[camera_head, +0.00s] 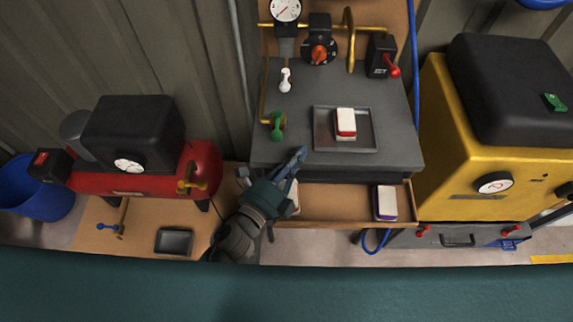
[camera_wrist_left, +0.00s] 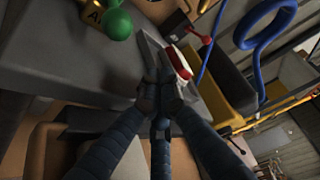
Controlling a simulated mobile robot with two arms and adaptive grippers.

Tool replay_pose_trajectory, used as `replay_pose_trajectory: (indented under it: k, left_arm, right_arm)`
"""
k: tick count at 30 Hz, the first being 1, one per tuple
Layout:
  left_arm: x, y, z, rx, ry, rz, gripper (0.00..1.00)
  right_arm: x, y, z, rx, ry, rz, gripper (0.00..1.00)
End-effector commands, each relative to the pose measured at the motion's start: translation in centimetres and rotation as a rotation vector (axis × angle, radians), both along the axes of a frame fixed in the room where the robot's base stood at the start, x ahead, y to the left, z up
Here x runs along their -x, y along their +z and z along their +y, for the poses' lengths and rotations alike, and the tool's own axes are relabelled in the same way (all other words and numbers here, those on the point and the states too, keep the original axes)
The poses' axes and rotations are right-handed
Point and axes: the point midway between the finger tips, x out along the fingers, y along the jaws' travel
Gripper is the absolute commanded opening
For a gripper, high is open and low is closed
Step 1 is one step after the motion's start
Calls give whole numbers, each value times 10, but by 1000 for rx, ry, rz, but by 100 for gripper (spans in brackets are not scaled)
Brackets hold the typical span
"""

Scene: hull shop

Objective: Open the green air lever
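The green air lever (camera_head: 277,127) sits on a brass pipe at the left side of the grey bench top. In the left wrist view, its green knob (camera_wrist_left: 118,23) shows at the upper left beside a yellow brass body with partly visible lettering. My left gripper (camera_head: 297,160) is at the front edge of the bench top, below and right of the lever and apart from it. In the left wrist view, the fingers of my left gripper (camera_wrist_left: 160,85) come together with nothing visible between them. My right gripper is in neither view.
A metal tray (camera_head: 360,141) holds a red-and-white block (camera_head: 346,124). An open drawer (camera_head: 335,203) lies below the bench top. A white lever (camera_head: 285,80), an orange knob (camera_head: 319,54) and a red lever (camera_head: 392,69) stand behind. A red compressor (camera_head: 130,182) is at left, a yellow machine (camera_head: 460,160) at right.

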Motion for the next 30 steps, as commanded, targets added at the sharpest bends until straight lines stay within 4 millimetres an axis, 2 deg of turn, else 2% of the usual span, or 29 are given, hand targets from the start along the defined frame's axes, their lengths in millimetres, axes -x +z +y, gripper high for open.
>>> replay_pose_trajectory:
  k: [2,3,6,12,30]
  left_arm:
    - [-15,1,-9,2,1,-1,0]
    - [-18,2,-4,-2,1,1,0]
    - [-19,5,13,-4,1,1,0]
    - [-22,7,28,-1,0,1,0]
    - [-21,6,35,-4,-29,0,0]
  right_arm:
    - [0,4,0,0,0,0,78]
    - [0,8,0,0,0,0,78]
    - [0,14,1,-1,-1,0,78]
    - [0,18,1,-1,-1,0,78]
    - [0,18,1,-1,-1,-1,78]
